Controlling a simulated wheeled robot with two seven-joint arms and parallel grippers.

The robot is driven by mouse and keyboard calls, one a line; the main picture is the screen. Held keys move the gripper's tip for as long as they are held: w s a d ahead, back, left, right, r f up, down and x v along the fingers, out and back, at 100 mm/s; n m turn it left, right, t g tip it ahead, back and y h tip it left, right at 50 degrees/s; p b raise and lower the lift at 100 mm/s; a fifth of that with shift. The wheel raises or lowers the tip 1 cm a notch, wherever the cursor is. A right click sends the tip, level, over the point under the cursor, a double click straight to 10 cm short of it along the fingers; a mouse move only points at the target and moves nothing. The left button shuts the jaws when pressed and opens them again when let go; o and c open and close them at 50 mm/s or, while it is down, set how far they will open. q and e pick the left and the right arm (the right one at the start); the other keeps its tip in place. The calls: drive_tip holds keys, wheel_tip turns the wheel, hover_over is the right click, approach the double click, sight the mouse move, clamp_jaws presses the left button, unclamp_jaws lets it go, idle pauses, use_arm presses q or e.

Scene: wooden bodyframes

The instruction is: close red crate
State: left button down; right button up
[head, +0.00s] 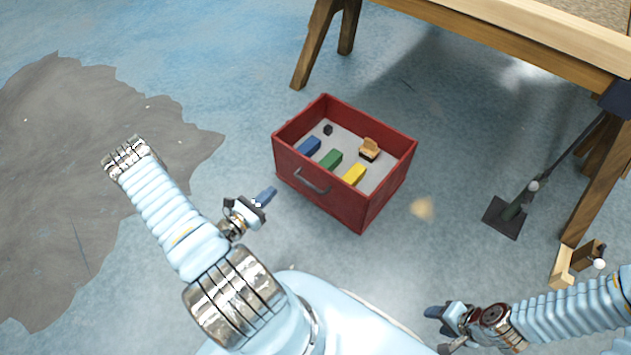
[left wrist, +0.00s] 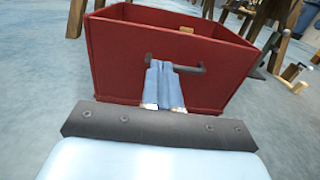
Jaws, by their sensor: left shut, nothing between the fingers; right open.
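The red crate (head: 340,205) is a drawer-like box with an open top, standing on the floor in the middle of the head view. A dark metal handle (head: 312,181) is on its front face. In the left wrist view, the red crate (left wrist: 115,60) fills the upper middle, with its handle (left wrist: 186,68) behind my fingertips. My left gripper (head: 268,193) is shut and empty in front of the crate, left of the handle in the head view. Its closed fingers (left wrist: 165,85) point at the handle; I cannot tell whether they touch it. My right gripper (head: 434,318) is open and empty at the lower right.
Blue (head: 308,146), green (head: 331,159) and yellow (head: 355,174) blocks, a small dark cube and a wooden piece (head: 369,149) lie in the crate. A wooden table (head: 510,35) stands behind. A black stand (head: 505,217) is at right. Floor left of the crate is clear.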

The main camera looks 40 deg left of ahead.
sight(305, 160)
use_arm(q)
drive_tip(key=w, duration=0.9)
drive_tip(key=w+d+b, duration=0.1)
drive_tip(key=w, duration=0.3)
drive_tip(key=shift+w, duration=0.35)
use_arm(e)
drive_tip(key=shift+a+f, duration=0.1)
drive_tip(key=shift+f, duration=0.35)
